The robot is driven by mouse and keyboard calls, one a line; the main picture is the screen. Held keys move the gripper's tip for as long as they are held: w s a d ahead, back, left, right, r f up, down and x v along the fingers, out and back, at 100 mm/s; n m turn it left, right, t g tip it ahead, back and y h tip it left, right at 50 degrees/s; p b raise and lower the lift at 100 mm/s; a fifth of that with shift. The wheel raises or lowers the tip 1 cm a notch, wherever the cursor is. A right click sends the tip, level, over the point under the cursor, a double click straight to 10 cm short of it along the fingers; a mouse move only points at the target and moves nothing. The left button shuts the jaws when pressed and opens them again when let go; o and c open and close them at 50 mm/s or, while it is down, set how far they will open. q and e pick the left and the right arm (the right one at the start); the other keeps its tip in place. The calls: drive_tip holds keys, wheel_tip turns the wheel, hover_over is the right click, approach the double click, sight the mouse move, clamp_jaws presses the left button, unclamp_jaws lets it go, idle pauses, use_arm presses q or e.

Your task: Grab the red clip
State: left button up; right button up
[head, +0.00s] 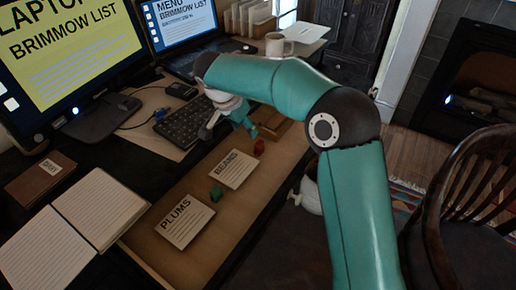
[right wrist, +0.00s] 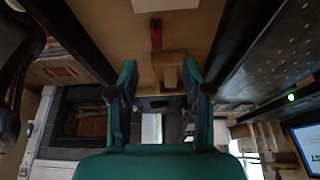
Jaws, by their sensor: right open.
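The red clip (head: 259,147) lies in the shallow wooden drawer (head: 190,243), at the far right corner of the BEANS card (head: 231,169). In the right wrist view the red clip (right wrist: 156,33) shows at the top, beyond my fingertips and roughly in line with the gap between them. My right gripper (head: 238,122) is above the drawer's far part, close behind the clip in the head view. In the right wrist view its two teal fingers (right wrist: 160,70) are apart with nothing held between them. My left gripper is not in view.
A green clip (head: 217,193) lies between the BEANS card and the PLUMS card (head: 186,221). A small wooden block (right wrist: 168,65) shows beyond the fingers. A keyboard (head: 188,121), monitor and open notebook (head: 97,207) are at the left. A wooden chair (head: 440,220) stands at the right.

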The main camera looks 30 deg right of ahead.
sight(256, 147)
drive_tip(key=x, duration=0.8)
drive_tip(key=shift+f+b, duration=0.1)
drive_tip(key=shift+b, duration=0.3)
drive_tip(key=shift+x, duration=2.6)
drive_tip(key=shift+s+d, duration=0.1)
drive_tip(key=shift+s, duration=0.1)
drive_tip(key=c, duration=0.9)
